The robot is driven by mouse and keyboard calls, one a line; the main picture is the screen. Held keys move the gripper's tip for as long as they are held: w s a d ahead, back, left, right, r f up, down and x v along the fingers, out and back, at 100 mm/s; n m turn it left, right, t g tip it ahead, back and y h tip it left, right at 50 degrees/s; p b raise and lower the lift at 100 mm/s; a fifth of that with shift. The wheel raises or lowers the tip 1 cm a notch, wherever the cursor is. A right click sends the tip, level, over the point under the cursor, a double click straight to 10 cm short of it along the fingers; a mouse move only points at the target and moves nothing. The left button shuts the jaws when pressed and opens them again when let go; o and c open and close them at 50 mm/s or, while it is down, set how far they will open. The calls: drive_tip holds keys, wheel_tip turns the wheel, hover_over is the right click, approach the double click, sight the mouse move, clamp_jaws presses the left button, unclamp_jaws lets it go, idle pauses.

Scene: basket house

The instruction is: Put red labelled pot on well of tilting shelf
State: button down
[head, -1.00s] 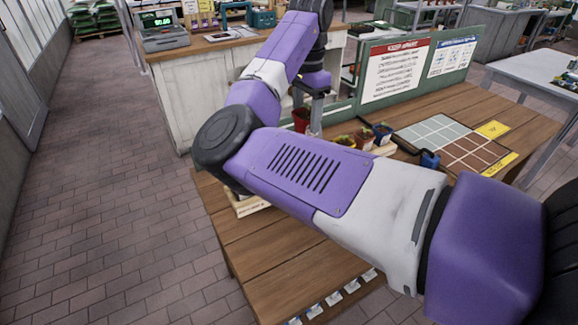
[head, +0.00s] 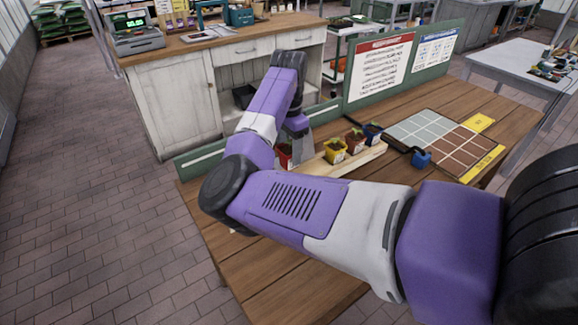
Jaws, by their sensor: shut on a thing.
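My gripper (head: 286,146) points down and is shut on a red pot (head: 284,160), partly hidden behind my forearm. The pale wooden tilting shelf (head: 318,165) runs along the bench, bearing a yellow pot (head: 335,151), a red-brown pot (head: 355,140) and a blue pot (head: 374,132) with seedlings. The held pot is at the shelf's left end, left of the yellow pot. I cannot tell whether it touches a well, as my arm covers the shelf's left part. The pots' labels are too small to read.
The wooden bench (head: 290,290) has a green back panel (head: 361,97) with signs behind the shelf. A blue item (head: 421,159) with a dark handle and a gridded mat (head: 425,130) lie to the right. A white counter (head: 175,110) stands behind. The bench front is clear.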

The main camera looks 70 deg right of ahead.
sight(289, 148)
drive_tip(key=shift+f+p, duration=0.3)
drive_tip(key=shift+f, duration=2.95)
drive_tip(key=c, duration=0.5)
unclamp_jaws()
drive_tip(key=shift+f, duration=0.1)
wheel_tip(289, 148, up, 12)
drive_tip(key=shift+r+b, duration=0.1)
drive_tip(key=shift+b, duration=0.8)
